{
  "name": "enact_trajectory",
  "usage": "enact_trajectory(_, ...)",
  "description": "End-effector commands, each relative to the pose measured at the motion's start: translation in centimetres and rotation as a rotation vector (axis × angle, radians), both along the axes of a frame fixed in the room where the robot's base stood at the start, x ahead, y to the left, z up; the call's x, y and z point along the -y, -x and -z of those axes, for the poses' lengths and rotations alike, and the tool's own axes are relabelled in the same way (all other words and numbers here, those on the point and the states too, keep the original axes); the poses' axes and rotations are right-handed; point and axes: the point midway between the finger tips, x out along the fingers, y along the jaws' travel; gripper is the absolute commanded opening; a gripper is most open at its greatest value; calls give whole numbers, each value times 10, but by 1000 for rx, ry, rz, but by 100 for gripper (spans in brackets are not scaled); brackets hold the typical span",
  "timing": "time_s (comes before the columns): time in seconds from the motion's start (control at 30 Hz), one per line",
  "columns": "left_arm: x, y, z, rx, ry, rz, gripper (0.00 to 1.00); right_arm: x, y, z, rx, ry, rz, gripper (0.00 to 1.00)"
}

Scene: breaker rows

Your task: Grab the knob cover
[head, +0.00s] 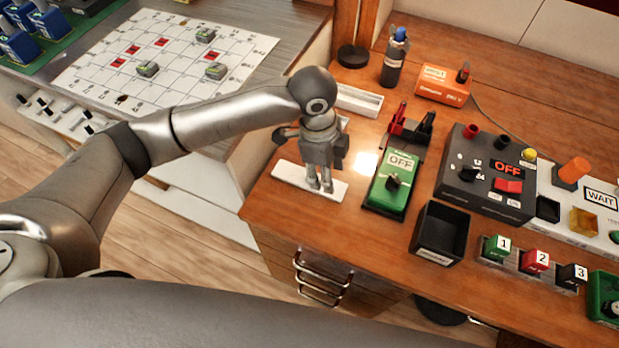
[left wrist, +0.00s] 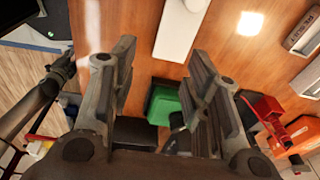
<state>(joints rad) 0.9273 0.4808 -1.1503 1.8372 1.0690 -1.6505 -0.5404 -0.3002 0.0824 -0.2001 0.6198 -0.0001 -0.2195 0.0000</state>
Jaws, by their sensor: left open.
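I cannot tell for certain which thing is the knob cover. A green device (head: 388,190) with an OFF display and a dark knob (head: 392,181) stands on the wooden bench, right of my left gripper (head: 321,188). That gripper points down at the bench's left end, over or near a flat white strip (head: 290,172), and holds nothing visible. In the left wrist view its two fingers stand apart (left wrist: 162,62). The white strip (left wrist: 181,25) lies beyond them, and the green device (left wrist: 166,101) shows between them, partly hidden.
A black open bin (head: 440,232) and a dark OFF box (head: 486,172) stand right of the green device. Red and black clips (head: 408,126) are behind it.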

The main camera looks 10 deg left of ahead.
Motion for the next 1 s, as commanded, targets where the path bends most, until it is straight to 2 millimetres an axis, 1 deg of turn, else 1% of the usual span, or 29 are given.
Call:
enact_trajectory(0.03, -11, -11, -7, 4, -34, 11, 44, 0, 0, 0, 1, 0, 0, 38)
enact_trajectory(0.1, -24, -20, -14, -4, -72, 25, 44, -1, 0, 0, 1, -1, 1, 38)
enact_trajectory(0.2, -37, -29, -23, -12, -108, 36, 44, -2, -1, 0, 2, -3, 2, 38)
enact_trajectory(0.3, -46, -34, -28, -20, -127, 40, 44, -4, -1, 0, 1, -4, 2, 38)
enact_trajectory(0.37, -48, -35, -27, -23, -133, 41, 44, -4, -1, 0, 1, -5, 3, 38)
enact_trajectory(0.47, -50, -36, -16, -27, -138, 43, 44, -4, -1, 0, 1, -6, 3, 38)
enact_trajectory(0.6, -49, -35, 7, -27, -135, 42, 44, -4, -1, -1, 1, -6, 3, 38)
enact_trajectory(0.7, -49, -35, 19, -26, -134, 42, 44, -4, -1, -2, 1, -6, 3, 38)
enact_trajectory(0.87, -48, -35, 30, -24, -135, 43, 44, -4, -1, -3, 1, -5, 3, 38)
enact_trajectory(1.0, -45, -35, 49, -26, -135, 43, 44, -4, -1, -7, 1, -4, 2, 38)
